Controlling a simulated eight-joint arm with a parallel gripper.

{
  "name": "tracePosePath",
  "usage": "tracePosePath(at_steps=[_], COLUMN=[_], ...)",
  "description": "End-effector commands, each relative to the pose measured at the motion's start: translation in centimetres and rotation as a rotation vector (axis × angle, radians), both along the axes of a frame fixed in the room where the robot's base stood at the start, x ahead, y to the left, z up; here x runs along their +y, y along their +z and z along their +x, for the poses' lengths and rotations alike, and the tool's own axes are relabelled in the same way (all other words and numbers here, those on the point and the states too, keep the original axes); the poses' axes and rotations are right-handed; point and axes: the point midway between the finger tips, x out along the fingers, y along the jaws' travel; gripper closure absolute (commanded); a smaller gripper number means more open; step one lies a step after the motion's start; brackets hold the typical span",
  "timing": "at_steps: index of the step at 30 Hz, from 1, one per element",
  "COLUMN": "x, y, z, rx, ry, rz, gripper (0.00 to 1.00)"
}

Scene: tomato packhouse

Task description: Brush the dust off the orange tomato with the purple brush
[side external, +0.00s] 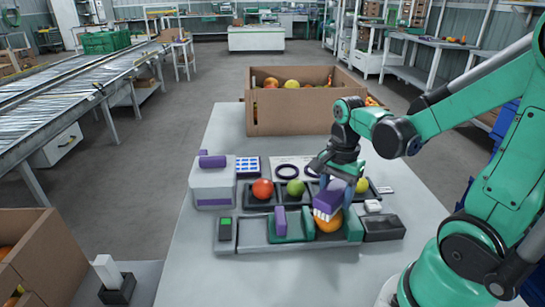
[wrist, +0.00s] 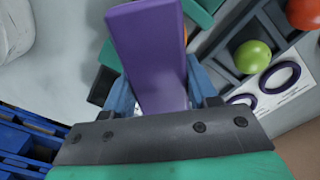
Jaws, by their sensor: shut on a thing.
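My gripper (side external: 338,182) is shut on the purple brush (side external: 326,201), with its blue fingers on either side of the brush body. The brush's white bristles point down at the top left of the orange tomato (side external: 329,223) and appear to touch it. The tomato sits in the front tray, partly covered by the brush. In the wrist view the purple brush (wrist: 150,55) fills the space between the fingers of my gripper (wrist: 160,92). It hides nearly all of the tomato there, leaving a thin orange sliver, and the bristles are not visible.
Behind, a dark tray (side external: 277,203) holds a red tomato (side external: 262,189), a green tomato (side external: 295,188) and a yellow-green one (side external: 362,186). A purple-handled block (side external: 281,222) stands left of the orange tomato. A cardboard box (side external: 290,119) stands at the back. The table's front is clear.

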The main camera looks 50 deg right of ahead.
Motion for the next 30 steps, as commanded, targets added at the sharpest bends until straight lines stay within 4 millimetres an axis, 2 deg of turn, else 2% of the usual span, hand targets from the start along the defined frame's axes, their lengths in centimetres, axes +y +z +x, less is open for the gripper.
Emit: tracePosePath(at_steps=[11, 30], x=[-0.2, -0.1], y=[0.4, 5.7], z=[0.0, 0.0], rx=[0.0, 0.0], ry=[-0.001, 0.0], rz=[-0.005, -0.001], gripper=[1.0, 1.0])
